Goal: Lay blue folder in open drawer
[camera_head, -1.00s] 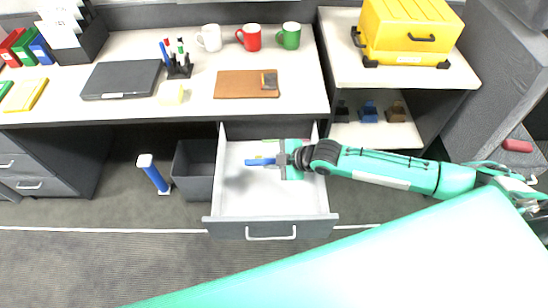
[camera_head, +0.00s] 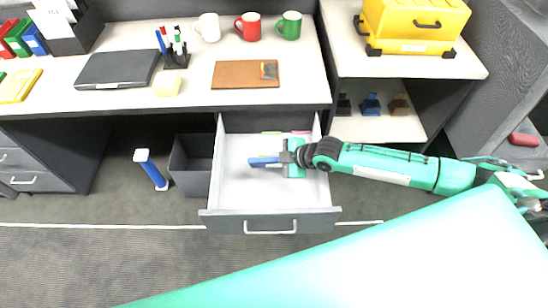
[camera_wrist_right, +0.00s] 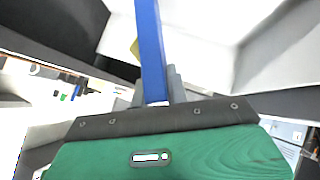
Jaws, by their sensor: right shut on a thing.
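The open drawer (camera_head: 270,223) sticks out from under the desk, with a pale, mostly bare floor. My right gripper (camera_head: 284,159) is over the drawer's middle. It is shut on the blue folder (camera_head: 264,162), which shows as a thin blue strip pointing left, inside the drawer's outline. In the right wrist view the folder (camera_wrist_right: 150,50) is a narrow, edge-on blue bar rising from between the jaws. I cannot tell its exact height above the drawer floor. My left gripper is not in view.
Thin green (camera_head: 271,132) and pink (camera_head: 301,132) items show at the drawer's back. A grey bin (camera_head: 191,165) stands left of the drawer. The desk top (camera_head: 120,120) holds a laptop, mugs and a brown pad. A yellow case (camera_head: 412,25) is on the right shelf.

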